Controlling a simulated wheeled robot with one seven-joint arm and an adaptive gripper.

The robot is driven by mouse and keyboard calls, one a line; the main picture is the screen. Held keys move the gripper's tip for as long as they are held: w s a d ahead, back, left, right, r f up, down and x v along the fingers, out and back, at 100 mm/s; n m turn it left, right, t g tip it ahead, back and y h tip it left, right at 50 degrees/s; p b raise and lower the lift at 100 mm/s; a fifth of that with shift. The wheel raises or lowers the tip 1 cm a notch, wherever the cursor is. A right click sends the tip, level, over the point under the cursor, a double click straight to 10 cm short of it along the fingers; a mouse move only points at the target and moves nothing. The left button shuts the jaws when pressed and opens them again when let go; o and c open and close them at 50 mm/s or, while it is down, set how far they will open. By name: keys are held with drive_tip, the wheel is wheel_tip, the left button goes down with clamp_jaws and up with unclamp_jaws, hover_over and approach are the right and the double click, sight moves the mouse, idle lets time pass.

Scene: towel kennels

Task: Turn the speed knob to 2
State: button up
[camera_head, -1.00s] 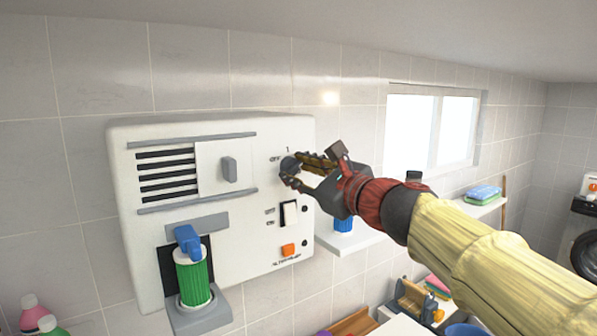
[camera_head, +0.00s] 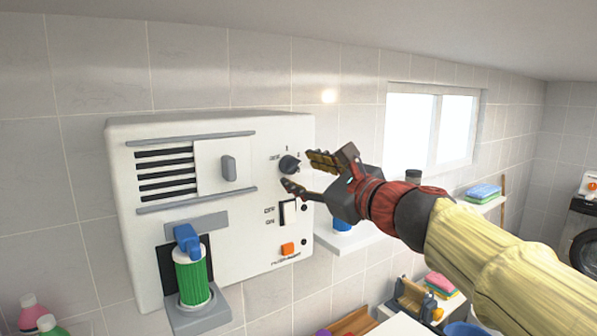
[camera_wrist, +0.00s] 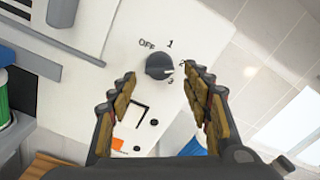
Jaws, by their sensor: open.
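The dark round speed knob (camera_head: 289,164) is at the upper right of the white wall unit's front (camera_head: 235,235). In the wrist view, the knob (camera_wrist: 158,66) is ringed by the marks OFF, 1, 2 and 3. A pale mark on its right side points toward the side where 2 and 3 stand; I cannot tell exactly which it meets. My gripper (camera_head: 301,172) is open and empty, just off the panel. Its fingers are apart from the knob, which shows beyond and between the fingertips in the wrist view.
Below the knob are a rocker switch (camera_head: 288,212) marked OFF and ON and an orange button (camera_head: 288,249). A slider handle (camera_head: 229,168) and a green canister with a blue top (camera_head: 191,270) are at left. A white shelf (camera_head: 345,238) is below my gripper.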

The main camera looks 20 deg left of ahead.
drive_tip(key=v, duration=0.9)
drive_tip(key=shift+s+d, duration=0.2)
